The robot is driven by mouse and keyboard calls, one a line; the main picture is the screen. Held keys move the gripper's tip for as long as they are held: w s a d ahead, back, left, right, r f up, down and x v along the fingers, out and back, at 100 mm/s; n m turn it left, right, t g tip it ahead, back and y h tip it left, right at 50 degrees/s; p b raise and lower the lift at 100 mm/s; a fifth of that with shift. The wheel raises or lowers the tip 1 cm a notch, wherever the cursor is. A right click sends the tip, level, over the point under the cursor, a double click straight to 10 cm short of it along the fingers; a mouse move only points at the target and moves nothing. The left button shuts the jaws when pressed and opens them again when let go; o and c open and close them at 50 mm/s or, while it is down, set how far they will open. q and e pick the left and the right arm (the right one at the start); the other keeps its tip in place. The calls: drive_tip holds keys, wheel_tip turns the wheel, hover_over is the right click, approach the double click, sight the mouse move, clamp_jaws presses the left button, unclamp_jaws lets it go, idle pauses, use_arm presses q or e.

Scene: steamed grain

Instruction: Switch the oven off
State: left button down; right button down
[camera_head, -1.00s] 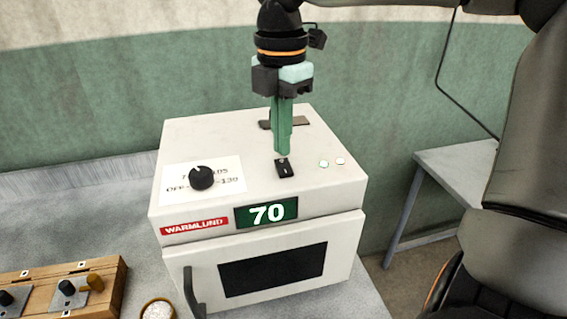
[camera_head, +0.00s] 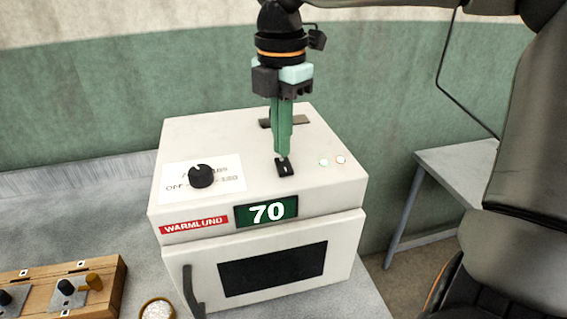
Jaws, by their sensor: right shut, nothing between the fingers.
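The white oven (camera_head: 180,145) stands on the grey worktop with its door shut. Its green display (camera_head: 267,211) reads 70. A small black rocker switch (camera_head: 286,170) is on its top, with two small lights (camera_head: 331,161) to the right; the left looks greenish, the right has a reddish edge. A black dial (camera_head: 201,177) sits on a white label at the top left. My right gripper (camera_head: 283,155) points down, shut and empty, its green fingertips at the back end of the switch. The tips hide part of the switch; I cannot tell whether they press it. My left gripper is not in view.
A wooden box with knobs (camera_head: 100,292) and a small bowl of white grain (camera_head: 157,310) are at the lower left. A dark slotted plate (camera_head: 301,121) lies behind the fingers on the oven top. A side table (camera_head: 460,165) stands at right.

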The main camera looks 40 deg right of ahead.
sight(282, 160)
drive_tip(key=shift+f+b, duration=0.7)
drive_tip(key=shift+f, duration=0.1)
drive_tip(key=shift+r, duration=0.15)
drive_tip(key=shift+r+p, duration=2.75)
drive_tip(key=shift+r, duration=0.7)
drive_tip(key=shift+f, duration=0.1)
